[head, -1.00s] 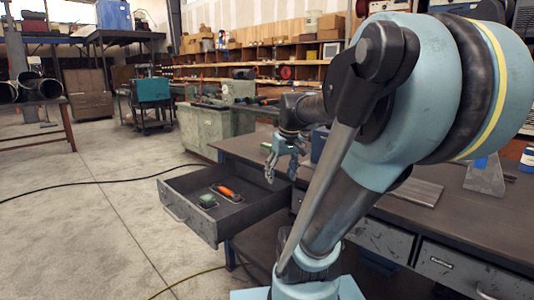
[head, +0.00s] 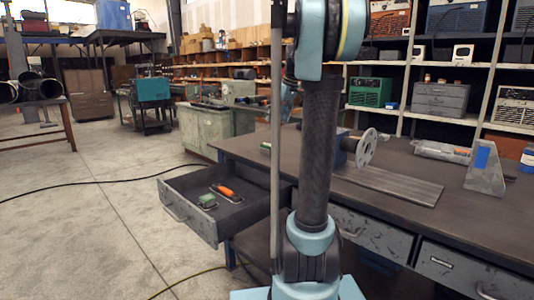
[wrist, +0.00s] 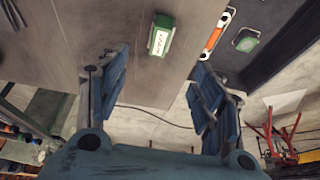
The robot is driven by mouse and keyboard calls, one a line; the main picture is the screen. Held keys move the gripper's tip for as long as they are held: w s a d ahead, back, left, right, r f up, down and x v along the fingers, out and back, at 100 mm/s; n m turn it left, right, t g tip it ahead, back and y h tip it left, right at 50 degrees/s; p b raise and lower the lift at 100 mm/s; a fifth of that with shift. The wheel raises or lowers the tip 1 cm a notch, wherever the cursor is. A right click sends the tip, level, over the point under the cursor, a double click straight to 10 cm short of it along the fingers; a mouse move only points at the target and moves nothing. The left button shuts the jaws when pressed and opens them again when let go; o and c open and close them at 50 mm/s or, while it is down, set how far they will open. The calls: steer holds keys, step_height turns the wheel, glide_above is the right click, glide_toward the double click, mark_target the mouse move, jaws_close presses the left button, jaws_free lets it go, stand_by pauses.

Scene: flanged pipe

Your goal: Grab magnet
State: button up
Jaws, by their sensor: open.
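A green block with a white label (wrist: 161,35) lies on the table top in the wrist view, near the table's edge. It looks like the magnet; it shows small in the head view (head: 265,147). My gripper (wrist: 160,78) is open and empty in the wrist view. The block appears beyond the fingertips, roughly between them and apart from them. In the head view my gripper is mostly hidden behind my arm.
An open drawer (head: 172,212) juts out at the table's left, holding an orange-handled tool (head: 227,192) and a green item (head: 207,201). A grey flange (head: 366,148), metal plates (head: 390,185) and a grey bracket (head: 485,170) are on the table (head: 450,215).

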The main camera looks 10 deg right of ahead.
mark_target(268, 145)
steer(key=x, duration=1.7)
steer(key=shift+c, duration=0.2)
jaws_close()
